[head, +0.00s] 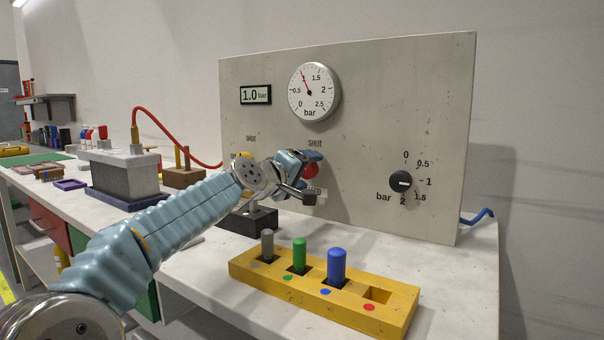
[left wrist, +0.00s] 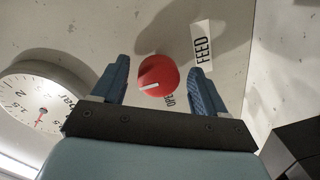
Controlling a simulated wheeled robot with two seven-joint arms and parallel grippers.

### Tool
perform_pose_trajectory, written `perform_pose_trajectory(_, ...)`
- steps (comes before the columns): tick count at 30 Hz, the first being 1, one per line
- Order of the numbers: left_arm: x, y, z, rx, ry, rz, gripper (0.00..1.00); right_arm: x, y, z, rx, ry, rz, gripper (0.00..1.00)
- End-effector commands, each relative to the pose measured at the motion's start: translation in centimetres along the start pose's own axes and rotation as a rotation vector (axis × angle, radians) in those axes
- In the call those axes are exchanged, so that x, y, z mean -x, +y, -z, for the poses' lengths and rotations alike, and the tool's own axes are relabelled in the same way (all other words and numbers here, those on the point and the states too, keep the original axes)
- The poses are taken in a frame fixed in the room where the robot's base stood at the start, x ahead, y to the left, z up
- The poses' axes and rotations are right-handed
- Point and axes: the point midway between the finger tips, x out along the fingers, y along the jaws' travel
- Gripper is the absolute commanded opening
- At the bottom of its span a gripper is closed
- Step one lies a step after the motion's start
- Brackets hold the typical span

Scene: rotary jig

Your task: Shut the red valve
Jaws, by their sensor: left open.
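The red valve (head: 311,170) is a round knob on the grey panel, below a SHUT label (head: 315,143). My left gripper (head: 306,176) is at the panel in front of it and partly covers it. In the left wrist view the red valve (left wrist: 158,75) sits between the two open blue fingers of my left gripper (left wrist: 160,68), with a gap on each side. Its white mark points left there, towards the gauge side and away from the FEED label (left wrist: 203,48). Part of an OPEN label (left wrist: 168,102) shows beside it. My right gripper is not in view.
The round gauge (head: 314,91) and a display reading 1.0 bar (head: 255,95) are above. A black dial (head: 401,182) is to the right. A yellow block (head: 250,268) with coloured pegs stands in front of the panel. A grey box (head: 125,175) with a red hose is at left.

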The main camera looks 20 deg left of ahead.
Motion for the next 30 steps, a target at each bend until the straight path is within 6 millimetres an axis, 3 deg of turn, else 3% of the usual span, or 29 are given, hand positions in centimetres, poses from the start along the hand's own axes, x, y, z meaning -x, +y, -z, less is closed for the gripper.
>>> perform_pose_trajectory(5,1.9,0.0,0.1,0.0,0.003,-0.002,0.73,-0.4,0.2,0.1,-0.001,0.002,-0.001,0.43)
perform_pose_trajectory(18,11.8,-0.1,0.0,0.0,0.002,-0.001,0.73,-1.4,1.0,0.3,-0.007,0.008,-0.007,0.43)
perform_pose_trajectory(24,13.6,-0.1,0.0,-0.001,0.0,0.001,0.73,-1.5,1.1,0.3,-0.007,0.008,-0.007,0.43)
perform_pose_trajectory(30,13.8,-0.1,0.0,0.0,-0.001,0.001,0.73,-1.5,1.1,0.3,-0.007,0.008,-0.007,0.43)
